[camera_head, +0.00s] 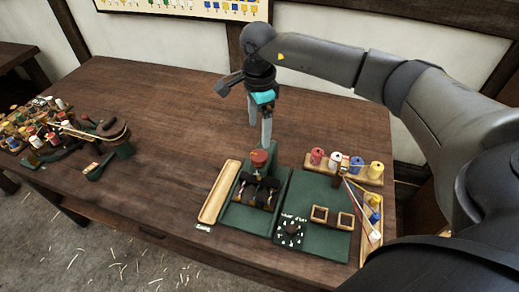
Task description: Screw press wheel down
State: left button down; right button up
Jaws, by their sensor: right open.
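The press (257,192) is a small dark device on a green mat near the middle of the table. A red round piece, which looks like the press wheel (259,158), sits at its far end. My right gripper (261,136) points down from above, with its grey fingertips just over the red wheel. The fingers are open. I cannot tell whether they touch the wheel. My left gripper is not in view.
A wooden tray (219,193) lies left of the press. Clutter (45,130) covers the far left. The middle-left tabletop is clear.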

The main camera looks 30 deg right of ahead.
aim_at(259, 155)
notch_tip(259, 155, down, 10)
jog(key=shift+r, duration=0.25)
jog(key=shift+c, duration=0.3)
jog(key=c, duration=1.3)
jog(key=shift+m, duration=0.3)
jog(key=m, duration=0.4)
jog(key=shift+w+m, duration=0.1)
jog(key=shift+m, duration=0.2)
jog(key=m+p, duration=0.1)
jog(key=m, duration=0.4)
jog(key=shift+m, duration=0.3)
